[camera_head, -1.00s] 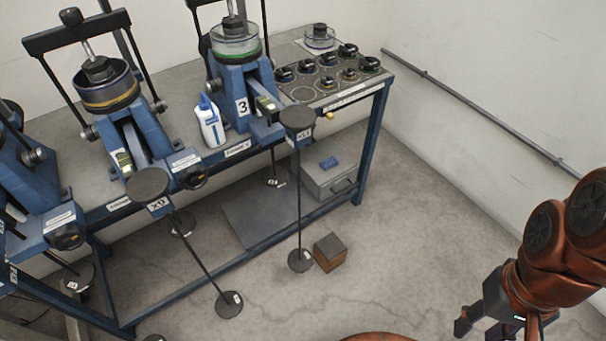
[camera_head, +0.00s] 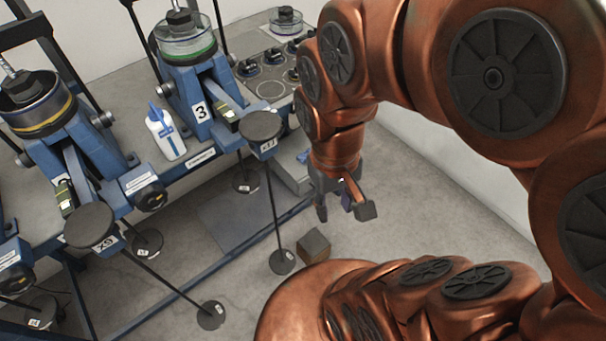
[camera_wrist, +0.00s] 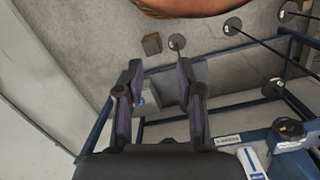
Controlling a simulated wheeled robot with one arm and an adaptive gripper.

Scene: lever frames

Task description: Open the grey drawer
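The grey drawer unit (camera_head: 289,166) stands on the lower shelf under the right end of the blue workbench. In the head view my arm hides most of it, including its handle. My gripper (camera_head: 343,207) is open and empty, pointing down in front of the unit. In the wrist view the gripper (camera_wrist: 160,75) shows two spread dark fingers. Part of the grey unit (camera_wrist: 153,92) shows between them, apart from the fingertips as far as I can tell. A small blue object (camera_head: 303,157) lies on top of the unit.
Thin stands with round discs (camera_head: 261,126) rise in front of the bench (camera_head: 240,262). A white bottle (camera_head: 166,133) stands on top. A wall closes off the right side.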

